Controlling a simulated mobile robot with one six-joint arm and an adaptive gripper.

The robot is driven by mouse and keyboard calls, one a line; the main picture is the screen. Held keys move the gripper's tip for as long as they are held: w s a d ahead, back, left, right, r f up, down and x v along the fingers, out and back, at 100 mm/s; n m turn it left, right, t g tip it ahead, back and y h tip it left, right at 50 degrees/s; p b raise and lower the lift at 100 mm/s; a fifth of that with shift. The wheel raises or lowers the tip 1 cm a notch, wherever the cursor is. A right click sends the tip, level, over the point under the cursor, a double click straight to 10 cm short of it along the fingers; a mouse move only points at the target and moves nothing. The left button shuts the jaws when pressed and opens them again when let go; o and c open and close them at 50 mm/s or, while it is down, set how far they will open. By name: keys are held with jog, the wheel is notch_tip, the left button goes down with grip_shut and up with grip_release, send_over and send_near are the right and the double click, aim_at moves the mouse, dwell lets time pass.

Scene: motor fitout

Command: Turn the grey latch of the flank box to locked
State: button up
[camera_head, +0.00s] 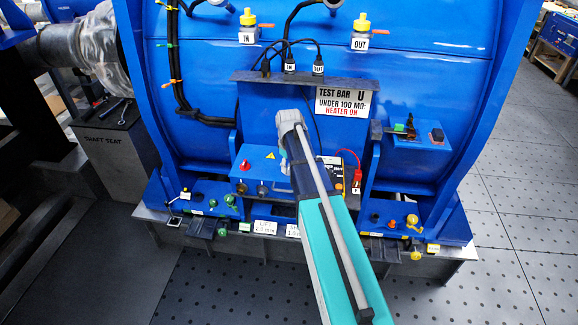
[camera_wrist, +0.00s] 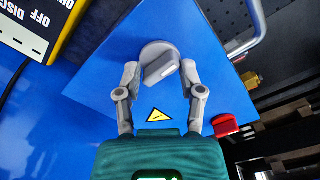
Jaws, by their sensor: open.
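The grey latch (camera_wrist: 160,66) is a round knob with a raised bar across it, on the blue face of the flank box (camera_wrist: 95,88). Its bar is tilted, the right end higher in the wrist view. My gripper (camera_wrist: 160,76) is open, with one finger on each side of the latch. I cannot tell whether either finger touches it. A yellow warning triangle (camera_wrist: 158,115) lies between the latch and my gripper's body. In the head view the flank box (camera_head: 258,160) sits low on the blue motor housing. My arm covers part of it, and I cannot pick out the latch there.
A red knob (camera_wrist: 225,125) stands close to my right finger in the wrist view. A yellow-edged meter (camera_wrist: 50,28) with a black cable is at upper left. A metal bar handle (camera_wrist: 247,30) is at upper right. A dark shelf (camera_head: 305,82) overhangs the box.

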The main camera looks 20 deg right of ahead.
jog(key=n, duration=0.3)
jog(key=shift+n, duration=0.4)
jog(key=n, duration=0.3)
jog(key=shift+n, duration=0.4)
notch_tip(320, 180, up, 14)
jog(key=p, duration=1.4)
jog(key=s+a+f+m+b, duration=0.6)
jog(key=s+f+b, duration=0.2)
jog(key=s, duration=0.1)
jog(key=s+a+f+m+b, duration=0.6)
jog(key=s+a+f+b, duration=0.15)
jog(key=s, duration=0.25)
notch_tip(320, 180, down, 7)
jog(key=b, duration=0.7)
jog(key=shift+w+d, duration=0.35)
jog(key=w+d+r+n+p, duration=0.1)
jog(key=w+d+r+p, duration=0.5)
jog(key=w+r+p, duration=0.3)
jog(key=w+d+r+n+p, duration=0.1)
jog(key=w+d+r+p, duration=0.6)
jog(key=r+p, duration=0.6)
jog(key=shift+w+r, duration=0.15)
jog(key=shift+w, duration=1)
